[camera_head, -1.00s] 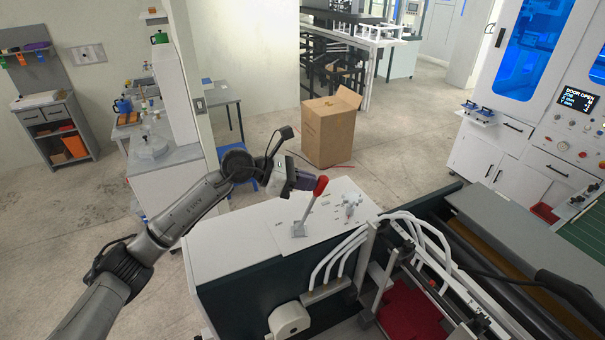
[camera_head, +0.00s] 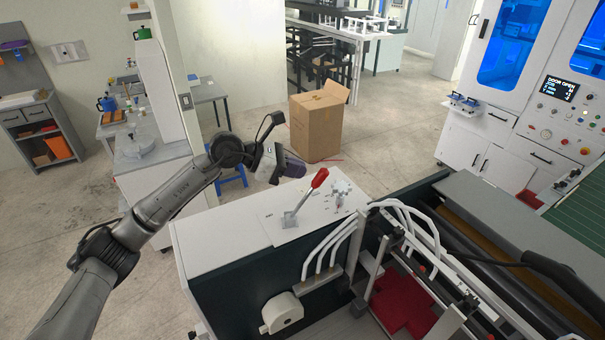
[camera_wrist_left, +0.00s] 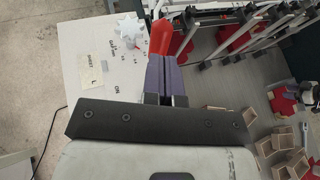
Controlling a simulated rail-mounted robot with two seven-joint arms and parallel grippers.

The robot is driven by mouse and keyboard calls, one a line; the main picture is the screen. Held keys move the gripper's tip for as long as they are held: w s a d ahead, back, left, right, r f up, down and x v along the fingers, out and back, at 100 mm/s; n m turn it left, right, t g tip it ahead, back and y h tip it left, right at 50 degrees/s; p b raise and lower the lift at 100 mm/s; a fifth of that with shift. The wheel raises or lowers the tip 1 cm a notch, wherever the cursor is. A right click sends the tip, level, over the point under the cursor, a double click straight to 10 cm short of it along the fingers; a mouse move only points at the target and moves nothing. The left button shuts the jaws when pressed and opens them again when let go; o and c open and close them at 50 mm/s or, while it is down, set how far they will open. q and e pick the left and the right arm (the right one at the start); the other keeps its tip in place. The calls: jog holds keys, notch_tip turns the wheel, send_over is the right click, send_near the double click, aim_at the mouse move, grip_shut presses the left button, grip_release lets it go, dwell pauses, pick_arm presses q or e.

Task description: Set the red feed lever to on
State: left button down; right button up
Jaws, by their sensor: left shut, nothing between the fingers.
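The feed lever has a red knob (camera_head: 319,178) on a grey stem, rising from a bracket (camera_head: 289,219) on the white label plate (camera_head: 275,232) of the machine top. It leans up and to the right. My left gripper (camera_head: 293,167) is shut and empty, its purple fingers just left of and above the knob. In the left wrist view, the shut fingers (camera_wrist_left: 163,75) overlap the red knob (camera_wrist_left: 161,36); I cannot tell whether they touch it. An "ON" marking (camera_wrist_left: 117,90) shows on the plate there. My right gripper is not in view.
A small pale star-shaped knob (camera_head: 340,200) stands right of the lever. White curved tubes (camera_head: 325,250) and the machine frame rise at the front right. A cardboard box (camera_head: 316,128) stands on the floor behind. The plate's left side is clear.

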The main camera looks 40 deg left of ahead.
pick_arm(q)
jog(key=r+b+v, duration=0.1)
jog(key=b+v, duration=0.3)
jog(key=v, duration=0.7)
jog(key=shift+w+d, duration=0.15)
jog(key=shift+w, duration=0.05)
